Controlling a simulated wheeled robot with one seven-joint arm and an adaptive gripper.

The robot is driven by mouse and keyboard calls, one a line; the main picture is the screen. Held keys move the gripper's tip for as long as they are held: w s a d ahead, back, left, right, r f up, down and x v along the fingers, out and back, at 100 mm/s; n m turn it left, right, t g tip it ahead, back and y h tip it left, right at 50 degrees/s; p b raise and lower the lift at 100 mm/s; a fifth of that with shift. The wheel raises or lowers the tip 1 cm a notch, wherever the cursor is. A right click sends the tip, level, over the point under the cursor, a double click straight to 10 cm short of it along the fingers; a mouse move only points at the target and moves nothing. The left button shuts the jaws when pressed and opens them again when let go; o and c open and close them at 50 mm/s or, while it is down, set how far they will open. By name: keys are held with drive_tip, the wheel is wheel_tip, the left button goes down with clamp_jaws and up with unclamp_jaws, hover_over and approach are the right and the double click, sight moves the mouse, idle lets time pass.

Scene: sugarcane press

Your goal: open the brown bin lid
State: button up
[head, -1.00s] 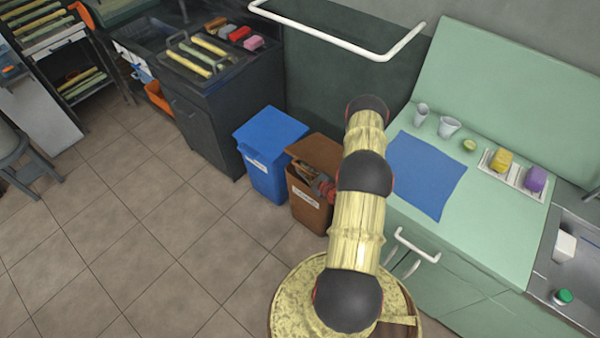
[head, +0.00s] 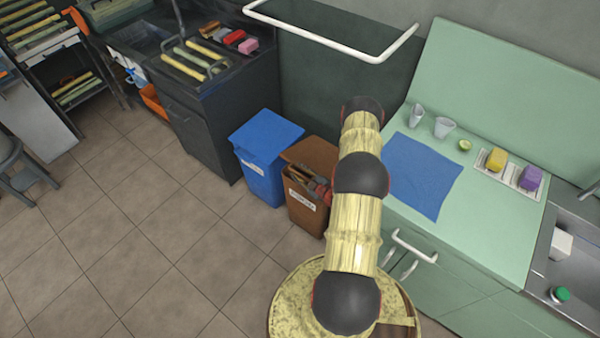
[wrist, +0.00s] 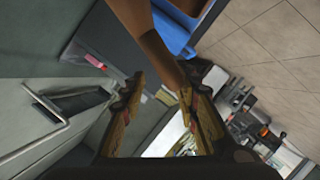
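The brown bin (head: 305,212) stands on the floor beside the blue bin, with a white label on its front. Its brown lid (head: 313,154) shows at the top, partly hidden behind my arm. My gripper (head: 308,181) is at the upper front of the brown bin, just below the lid's front edge. In the wrist view my gripper (wrist: 161,84) has its two fingers spread apart. A brown panel of the bin (wrist: 157,48) reaches down between them, close to the right fingertip. I cannot tell whether they touch.
The blue bin (head: 266,160) stands directly left of the brown one. A green counter (head: 470,225) with a white handle (head: 413,246) is on the right. A dark cabinet (head: 215,125) stands behind left. The tiled floor (head: 140,235) in front is clear.

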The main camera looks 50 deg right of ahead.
wheel_tip(320, 180, up, 10)
drive_tip(key=shift+f, duration=0.15)
idle(0.3)
idle(0.6)
